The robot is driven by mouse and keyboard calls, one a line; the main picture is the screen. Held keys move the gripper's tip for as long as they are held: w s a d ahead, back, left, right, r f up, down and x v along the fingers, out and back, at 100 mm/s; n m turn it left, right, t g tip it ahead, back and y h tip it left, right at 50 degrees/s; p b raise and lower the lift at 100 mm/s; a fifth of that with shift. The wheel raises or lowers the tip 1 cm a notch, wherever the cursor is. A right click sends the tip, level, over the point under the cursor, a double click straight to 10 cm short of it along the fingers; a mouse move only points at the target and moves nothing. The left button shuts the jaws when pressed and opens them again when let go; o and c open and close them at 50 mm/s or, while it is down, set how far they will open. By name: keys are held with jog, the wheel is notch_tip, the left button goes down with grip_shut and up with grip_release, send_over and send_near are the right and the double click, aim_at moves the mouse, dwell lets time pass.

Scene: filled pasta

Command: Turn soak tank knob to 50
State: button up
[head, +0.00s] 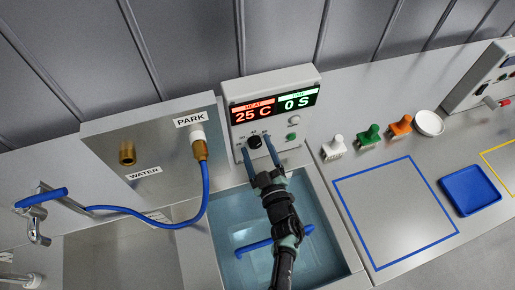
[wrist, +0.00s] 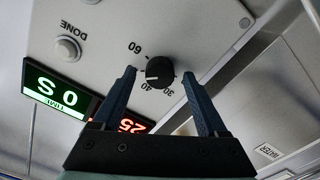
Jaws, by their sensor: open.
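The black soak tank knob (head: 254,142) sits on the front of the grey control box (head: 283,133), above the water-filled tank (head: 225,215). In the wrist view the knob (wrist: 159,72) shows a short white mark on its left side. The numbers 60, 40 and 30 are readable around it; the 50 is not readable, with a finger near that spot. My gripper (head: 259,148) is open, its two blue fingers either side of the knob, with gaps between. It also shows in the wrist view (wrist: 159,74). The display (head: 275,109) reads HEAT 25 C and 0 S.
A blue hose (head: 205,190) runs from the PARK fitting to the tap at left. A blue bar (head: 255,246) lies in the tank. Several stamps, a white bowl (head: 429,123) and a blue tray (head: 469,190) are on the right counter. A DONE button (wrist: 66,49) is near the knob.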

jog(key=v, duration=1.3)
